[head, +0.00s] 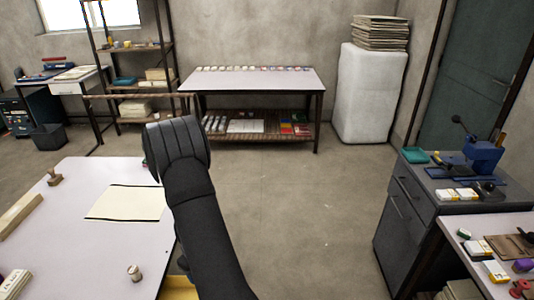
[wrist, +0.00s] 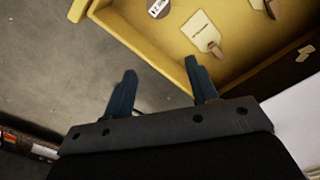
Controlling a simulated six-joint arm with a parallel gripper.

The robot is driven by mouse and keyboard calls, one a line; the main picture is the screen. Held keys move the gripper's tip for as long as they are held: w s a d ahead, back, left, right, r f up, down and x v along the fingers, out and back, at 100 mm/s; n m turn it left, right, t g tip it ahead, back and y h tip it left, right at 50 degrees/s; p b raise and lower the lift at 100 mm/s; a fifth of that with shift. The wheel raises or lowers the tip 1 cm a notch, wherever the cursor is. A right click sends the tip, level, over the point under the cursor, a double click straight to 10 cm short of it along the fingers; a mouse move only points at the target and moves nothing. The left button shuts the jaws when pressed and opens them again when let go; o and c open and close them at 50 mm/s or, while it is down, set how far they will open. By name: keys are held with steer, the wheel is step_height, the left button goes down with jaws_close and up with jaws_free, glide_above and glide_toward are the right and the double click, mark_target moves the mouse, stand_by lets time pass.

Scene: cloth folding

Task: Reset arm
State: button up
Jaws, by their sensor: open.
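My gripper (wrist: 161,68) shows in the wrist view with its two dark blue fingers spread apart and nothing between them. It is by a yellow open box or drawer (wrist: 165,62), seen partly over the grey floor. In the head view my black arm rises by the right edge of the pale table (head: 85,245), and my gripper's fingers cannot be made out there. A flat cream cloth or sheet (head: 125,203) with a dark edge lies on the table, left of my arm and apart from it.
A wooden block (head: 18,216), a stamp-like piece (head: 54,177) and a small jar (head: 134,273) sit on the table. The yellow box holds tags (wrist: 201,32). A grey cabinet (head: 405,210) stands at right. The floor (head: 300,200) between is clear.

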steer(key=w+a+r+n, duration=0.1)
steer(key=w+a+r, duration=0.3)
steer(key=a+r, duration=0.3)
steer(key=w+a+r, duration=0.5)
steer(key=a+r, duration=0.2)
steer(key=a, duration=0.1)
steer(key=shift+s+a+f, duration=0.2)
steer(key=shift+a+f, duration=0.15)
steer(key=shift+a, duration=0.35)
steer(key=shift+s+a+f, duration=0.15)
steer(key=shift+a+f, duration=0.2)
steer(key=shift+a, duration=0.35)
steer(key=shift+s+a+f, duration=0.2)
steer(key=shift+a+f, duration=0.15)
steer(key=shift+a, duration=0.35)
